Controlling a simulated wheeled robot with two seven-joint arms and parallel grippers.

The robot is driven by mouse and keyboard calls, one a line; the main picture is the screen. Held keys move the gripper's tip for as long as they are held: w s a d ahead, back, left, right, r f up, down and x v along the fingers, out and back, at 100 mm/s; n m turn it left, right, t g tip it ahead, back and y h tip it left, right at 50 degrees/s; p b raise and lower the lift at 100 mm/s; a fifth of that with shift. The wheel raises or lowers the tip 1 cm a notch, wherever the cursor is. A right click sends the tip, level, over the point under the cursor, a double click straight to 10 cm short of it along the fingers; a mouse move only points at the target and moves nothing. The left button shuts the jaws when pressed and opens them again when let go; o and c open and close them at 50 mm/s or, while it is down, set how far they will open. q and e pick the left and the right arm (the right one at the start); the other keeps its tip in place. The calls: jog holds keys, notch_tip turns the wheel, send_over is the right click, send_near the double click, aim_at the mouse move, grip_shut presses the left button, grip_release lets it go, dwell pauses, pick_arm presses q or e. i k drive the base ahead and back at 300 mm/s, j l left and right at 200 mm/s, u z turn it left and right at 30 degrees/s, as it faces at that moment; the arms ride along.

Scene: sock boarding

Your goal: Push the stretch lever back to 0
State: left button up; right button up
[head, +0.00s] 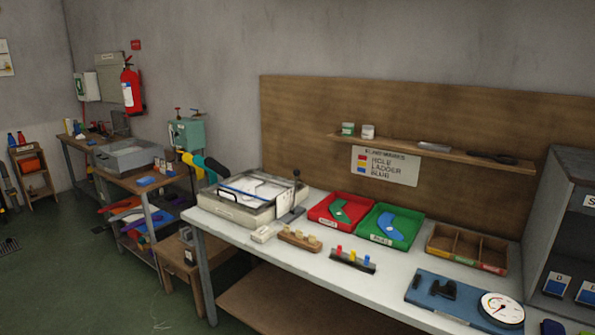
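A lever with a black knob (296,174) stands upright at the right end of a grey boarding unit (228,211) on the white table. It looks like the stretch lever, but its scale is too small to read. The unit holds pale flat panels and a blue strip on top. Neither of my grippers is in view, and nothing touches the lever.
Right of the unit are a red tray (317,219) and a green tray (367,234), each holding a sock shape. A wooden peg block (299,240) and a colored-peg rack (352,262) stand in front. A round dial (502,308) sits on a blue mat (425,299).

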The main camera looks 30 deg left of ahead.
aim_at(296, 172)
jog(key=i+j+z, duration=0.1)
jog(key=j+z, duration=0.8)
jog(key=i+l, duration=0.05)
jog(key=l, duration=0.05)
